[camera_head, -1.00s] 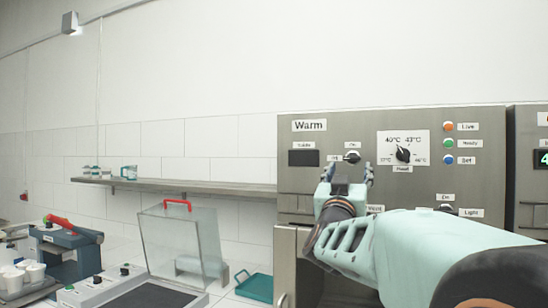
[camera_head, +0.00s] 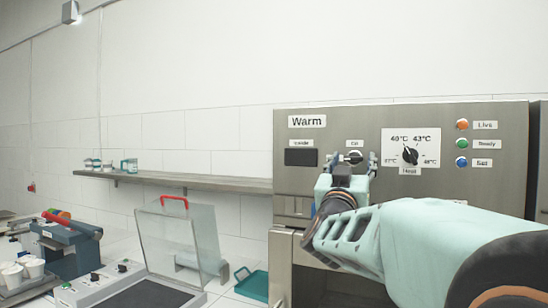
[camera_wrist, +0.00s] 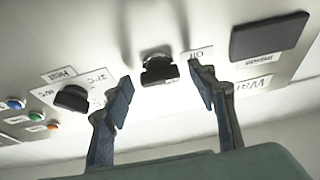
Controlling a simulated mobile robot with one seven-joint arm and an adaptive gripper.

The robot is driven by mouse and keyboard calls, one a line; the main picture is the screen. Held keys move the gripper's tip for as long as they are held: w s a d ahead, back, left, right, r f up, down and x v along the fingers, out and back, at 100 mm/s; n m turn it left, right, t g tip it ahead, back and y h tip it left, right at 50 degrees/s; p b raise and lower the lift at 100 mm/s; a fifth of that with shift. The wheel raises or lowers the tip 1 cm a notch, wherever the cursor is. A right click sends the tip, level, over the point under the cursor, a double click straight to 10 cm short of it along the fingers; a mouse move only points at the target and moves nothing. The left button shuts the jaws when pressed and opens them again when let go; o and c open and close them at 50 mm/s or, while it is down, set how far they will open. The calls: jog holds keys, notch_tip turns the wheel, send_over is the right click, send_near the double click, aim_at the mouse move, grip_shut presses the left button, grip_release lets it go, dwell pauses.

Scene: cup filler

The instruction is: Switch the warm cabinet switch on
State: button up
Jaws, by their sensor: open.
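The warm cabinet (camera_head: 300,150) is a grey metal front with a "Warm" label at its upper left. Its small dark switch knob (camera_head: 354,157) sits below an "On" label, between the dark display and the heat dial. In the wrist view the switch (camera_wrist: 158,68) lies between and a little beyond my fingertips, with an "Off" label beside it. I cannot tell for sure which way it points. My gripper (camera_head: 352,166) is open in front of the switch, one finger on each side. In the wrist view my gripper (camera_wrist: 163,92) looks empty, with gaps beside the knob.
The heat dial (camera_head: 410,156) is just right of my gripper, with orange, green and blue lamps (camera_head: 462,143) beyond it. The dark display (camera_head: 300,157) is on the left. A shelf (camera_head: 190,182) with small jars runs along the wall, above a clear-lidded device (camera_head: 180,240).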

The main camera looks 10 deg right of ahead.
jog(key=shift+w+d+r, duration=0.1)
jog(key=shift+w, duration=0.05)
jog(key=shift+c, duration=0.4)
jog(key=c, duration=1.1)
